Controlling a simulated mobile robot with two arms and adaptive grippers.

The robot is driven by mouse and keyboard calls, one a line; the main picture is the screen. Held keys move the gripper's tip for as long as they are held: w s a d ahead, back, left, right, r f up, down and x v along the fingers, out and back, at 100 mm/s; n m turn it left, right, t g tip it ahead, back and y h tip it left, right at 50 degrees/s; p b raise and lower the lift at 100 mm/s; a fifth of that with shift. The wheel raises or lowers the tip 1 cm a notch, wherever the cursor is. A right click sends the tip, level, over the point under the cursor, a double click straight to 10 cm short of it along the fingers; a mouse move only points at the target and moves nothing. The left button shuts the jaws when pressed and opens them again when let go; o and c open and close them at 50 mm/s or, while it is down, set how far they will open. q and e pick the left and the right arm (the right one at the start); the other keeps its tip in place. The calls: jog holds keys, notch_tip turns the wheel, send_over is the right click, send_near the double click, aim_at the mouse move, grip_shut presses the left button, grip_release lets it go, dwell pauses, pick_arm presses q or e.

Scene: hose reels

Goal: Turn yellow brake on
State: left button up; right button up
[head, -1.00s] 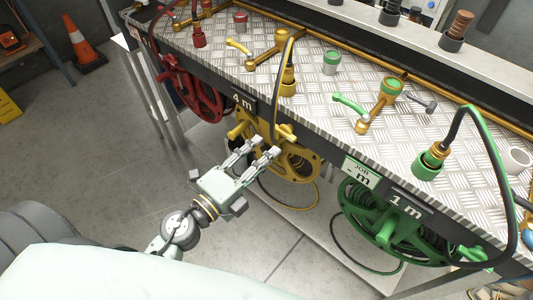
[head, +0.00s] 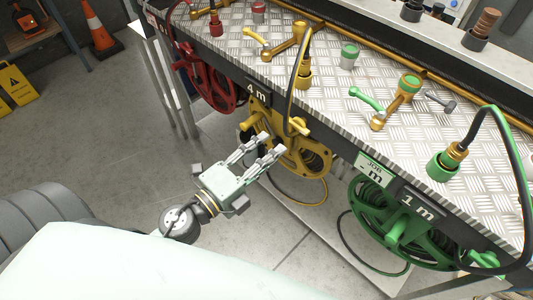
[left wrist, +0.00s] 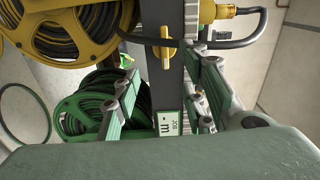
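The yellow reel (head: 300,158) hangs under the bench front, below the "4 m" plate; it also shows in the left wrist view (left wrist: 68,30). A small yellow knob (head: 298,126) sits by the bench edge above the reel. A yellow knob (left wrist: 165,48) also shows on the dark bench rail in the left wrist view; I cannot tell its setting. My left gripper (head: 271,147) is in front of the reel, just below and left of the knob, fingers apart and empty. In the left wrist view its fingers frame the rail, with the knob beyond them. My right gripper is out of view.
A red reel (head: 210,80) is left and a green reel (head: 395,225) right under the bench. The bench top (head: 320,85) carries valves and hose fittings. A black hose loops down near the yellow knob. The floor at left is mostly clear; an orange cone (head: 100,38) stands back there.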

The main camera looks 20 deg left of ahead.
pick_arm(q)
jog(key=v, duration=0.8)
dwell(0.4)
